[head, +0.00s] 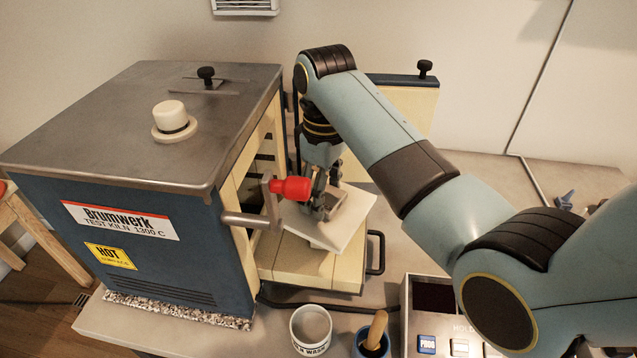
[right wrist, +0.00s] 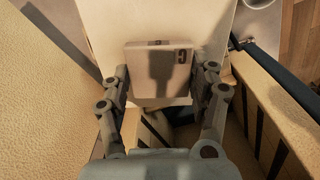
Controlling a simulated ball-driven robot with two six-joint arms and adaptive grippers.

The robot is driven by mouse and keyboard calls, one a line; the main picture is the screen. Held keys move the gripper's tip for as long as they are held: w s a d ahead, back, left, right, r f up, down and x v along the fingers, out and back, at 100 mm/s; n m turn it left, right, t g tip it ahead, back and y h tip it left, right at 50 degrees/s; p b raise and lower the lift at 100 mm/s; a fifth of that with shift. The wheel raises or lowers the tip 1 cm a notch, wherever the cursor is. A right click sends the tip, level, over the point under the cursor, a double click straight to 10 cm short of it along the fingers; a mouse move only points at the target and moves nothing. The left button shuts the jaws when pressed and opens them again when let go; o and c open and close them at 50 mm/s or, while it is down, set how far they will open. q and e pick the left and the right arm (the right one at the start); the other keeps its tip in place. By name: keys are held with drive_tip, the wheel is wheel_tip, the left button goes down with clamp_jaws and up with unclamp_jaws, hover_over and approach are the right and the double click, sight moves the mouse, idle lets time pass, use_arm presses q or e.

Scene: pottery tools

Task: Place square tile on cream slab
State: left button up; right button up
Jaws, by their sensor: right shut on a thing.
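The square tile (right wrist: 158,62) is beige with a dark mark in one corner. It lies between the two fingers of my right gripper (right wrist: 165,78), which is shut on it. In the head view my right gripper (head: 321,207) points down beside the kiln, with the tile (head: 338,203) partly hidden by the fingers. The cream slab (head: 341,236) is a pale flat plate directly below the tile; it also fills the background of the right wrist view (right wrist: 108,30). I cannot tell whether the tile touches the slab. My left gripper is not in view.
The blue kiln (head: 160,255) stands close on the left, its red-knobbed handle (head: 290,188) right beside my gripper. A cream drawer-like shelf (head: 300,262) with a black handle (head: 376,253) is under the slab.

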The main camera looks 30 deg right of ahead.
drive_tip(key=shift+w+f, duration=0.15)
drive_tip(key=shift+f, duration=0.2)
drive_tip(key=o, duration=0.8)
drive_tip(key=shift+s+f, duration=0.1)
drive_tip(key=shift+s, duration=0.1)
drive_tip(key=shift+c, duration=0.2)
drive_tip(key=o, duration=0.5)
drive_tip(key=shift+w, duration=0.1)
drive_tip(key=shift+c, duration=0.2)
